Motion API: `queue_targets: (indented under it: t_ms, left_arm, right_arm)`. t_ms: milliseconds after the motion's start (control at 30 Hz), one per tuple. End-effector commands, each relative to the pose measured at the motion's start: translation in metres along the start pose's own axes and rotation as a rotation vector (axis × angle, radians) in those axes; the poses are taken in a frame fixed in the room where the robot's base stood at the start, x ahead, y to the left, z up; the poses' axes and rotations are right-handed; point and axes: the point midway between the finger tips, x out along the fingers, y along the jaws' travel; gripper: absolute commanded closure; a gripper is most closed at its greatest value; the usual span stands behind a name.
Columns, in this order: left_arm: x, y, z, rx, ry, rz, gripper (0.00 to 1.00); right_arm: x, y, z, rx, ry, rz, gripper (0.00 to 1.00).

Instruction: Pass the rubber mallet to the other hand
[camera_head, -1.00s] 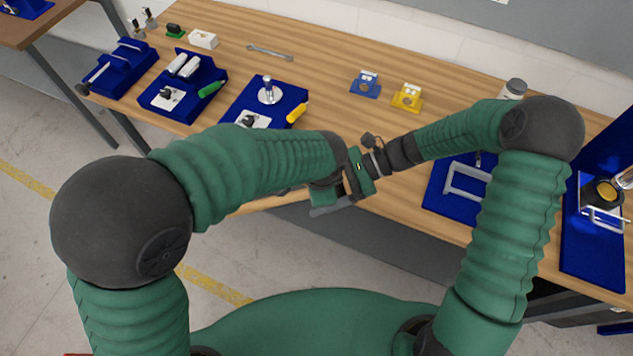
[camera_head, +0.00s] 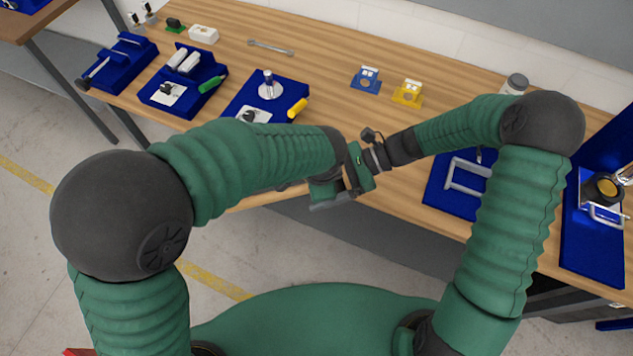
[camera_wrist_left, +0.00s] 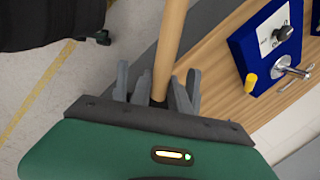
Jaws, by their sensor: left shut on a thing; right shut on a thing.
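The mallet's pale wooden handle (camera_wrist_left: 171,42) shows in the left wrist view, running from the top edge down between the grey fingers of my left gripper (camera_wrist_left: 155,85). The left gripper is shut on it. The mallet's head is not in sight there. The left gripper is mostly hidden in the head view.
The wooden bench (camera_head: 330,105) runs behind my arms. Blue trays with tools stand at its left, and a blue tray with a grey handle (camera_head: 465,180) at the right. A blue bracket (camera_head: 366,80) and a yellow bracket (camera_head: 408,93) stand further back. The hands are near the bench's front edge.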

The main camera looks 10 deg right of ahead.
Motion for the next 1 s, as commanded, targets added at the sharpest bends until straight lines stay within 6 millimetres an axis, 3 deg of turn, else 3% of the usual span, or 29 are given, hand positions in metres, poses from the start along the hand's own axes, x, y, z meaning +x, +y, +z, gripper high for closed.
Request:
queue_targets:
  t_ms: [800, 833, 967, 1000]
  left_arm:
    - [-0.0011, -0.0013, -0.0007, 0.005, 0.001, -0.004, 1.00]
    - [-0.0016, -0.0019, -0.0010, 0.005, 0.002, -0.005, 1.00]
    - [-0.0015, -0.0016, -0.0009, 0.004, 0.002, -0.004, 1.00]
    - [-0.0014, -0.0015, -0.0008, 0.003, 0.002, -0.004, 1.00]
  right_arm:
    - [0.0000, 0.0011, -0.0007, -0.001, 0.002, 0.003, 0.88]
    - [-0.0001, 0.0011, -0.0006, -0.002, 0.002, 0.003, 0.17]
    - [-0.0001, 0.0009, -0.0005, -0.001, 0.002, 0.003, 0.00]
    - [-0.0001, 0.0008, -0.0004, -0.001, 0.001, 0.002, 0.00]
